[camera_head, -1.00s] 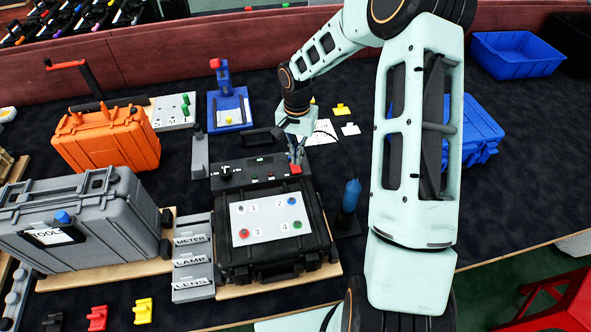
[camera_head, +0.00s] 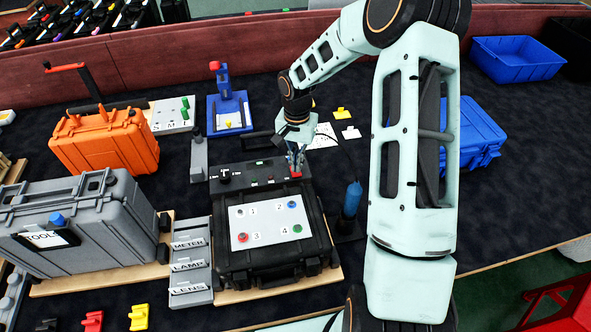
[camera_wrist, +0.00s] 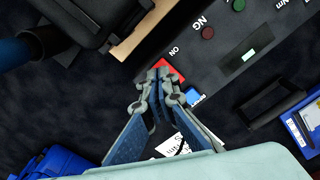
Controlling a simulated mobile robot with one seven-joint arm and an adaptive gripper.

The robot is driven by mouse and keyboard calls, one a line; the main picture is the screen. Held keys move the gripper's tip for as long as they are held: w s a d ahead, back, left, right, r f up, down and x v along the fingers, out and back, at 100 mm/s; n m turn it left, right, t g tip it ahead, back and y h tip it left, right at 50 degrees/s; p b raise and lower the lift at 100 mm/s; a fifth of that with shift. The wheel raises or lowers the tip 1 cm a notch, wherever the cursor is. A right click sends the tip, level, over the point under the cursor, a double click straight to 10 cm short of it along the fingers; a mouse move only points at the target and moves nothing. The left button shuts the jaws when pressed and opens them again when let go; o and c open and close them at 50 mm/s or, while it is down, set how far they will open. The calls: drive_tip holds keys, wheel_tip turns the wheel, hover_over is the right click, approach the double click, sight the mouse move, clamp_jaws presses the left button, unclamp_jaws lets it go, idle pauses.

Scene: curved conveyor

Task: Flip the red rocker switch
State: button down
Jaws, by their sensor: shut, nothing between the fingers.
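The red rocker switch (camera_head: 296,175) sits at the right end of a black control panel (camera_head: 240,186). In the wrist view the red switch (camera_wrist: 174,69) lies beside the "ON" label, partly hidden by my fingertips. My gripper (camera_head: 296,166) is shut and empty, pointing down at the switch. In the wrist view my gripper's tips (camera_wrist: 160,70) overlap the red switch; I cannot tell whether they press on it. A small blue part (camera_wrist: 193,97) is beside the fingers at the panel's edge.
A black case (camera_head: 225,262) with a numbered white plate is in front of the panel. A blue-topped bottle (camera_head: 352,198) stands to its right. A blue stand (camera_head: 231,112) is behind the panel, and an orange case (camera_head: 105,145) is at the left.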

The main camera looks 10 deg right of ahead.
sight(297, 174)
drive_tip(key=shift+f+b, duration=0.95)
drive_tip(key=shift+f, duration=0.15)
idle(1.0)
drive_tip(key=shift+r, duration=0.1)
drive_tip(key=shift+r+p, duration=2.05)
drive_tip(key=shift+r, duration=1.45)
drive_tip(key=shift+f, duration=0.1)
